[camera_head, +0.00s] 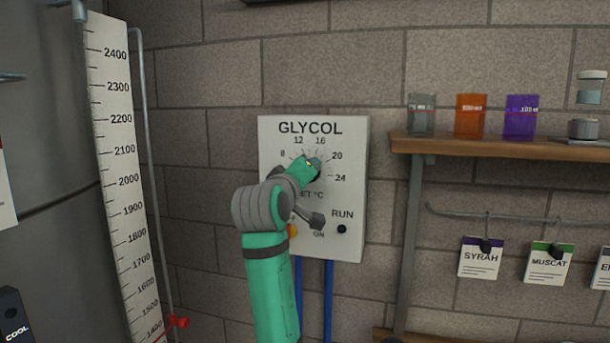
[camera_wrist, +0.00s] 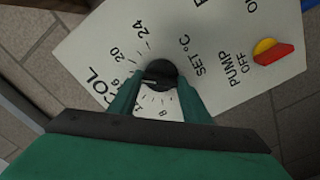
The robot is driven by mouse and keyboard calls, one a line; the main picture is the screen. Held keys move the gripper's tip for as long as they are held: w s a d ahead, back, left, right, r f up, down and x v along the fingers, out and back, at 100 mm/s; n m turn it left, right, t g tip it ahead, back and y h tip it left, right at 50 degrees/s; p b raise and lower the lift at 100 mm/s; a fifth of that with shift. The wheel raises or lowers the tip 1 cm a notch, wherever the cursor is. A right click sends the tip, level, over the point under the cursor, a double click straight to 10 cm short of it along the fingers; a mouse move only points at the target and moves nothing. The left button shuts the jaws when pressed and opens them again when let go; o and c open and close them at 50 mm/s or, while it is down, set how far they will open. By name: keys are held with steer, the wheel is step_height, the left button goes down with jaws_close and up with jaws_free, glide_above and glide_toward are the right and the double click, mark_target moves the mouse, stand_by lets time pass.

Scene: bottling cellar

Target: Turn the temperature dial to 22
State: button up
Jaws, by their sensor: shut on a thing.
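The temperature dial is a round black knob (camera_wrist: 160,72) on the white GLYCOL panel (camera_head: 350,190), with a printed scale from 8 to 24 around it. My gripper (camera_head: 313,168) reaches up to the panel and covers most of the dial in the head view. In the wrist view my gripper (camera_wrist: 158,84) has one green finger on each side of the knob and is shut on it. A small pale mark shows on the knob's lower left, roughly toward the 16 side. I cannot read the exact setting.
A red and yellow pump switch (camera_wrist: 271,51) sits below the dial on the panel. A black RUN spot (camera_head: 342,229) is at lower right. A tall scale (camera_head: 122,180) stands left.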

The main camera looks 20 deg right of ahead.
steer(key=shift+m, duration=3.7)
steer(key=o, duration=1.1)
steer(key=shift+w+a, duration=0.1)
steer(key=shift+a, duration=0.1)
steer(key=v, duration=1)
steer(key=shift+s, duration=0.4)
steer(key=shift+f, duration=0.15)
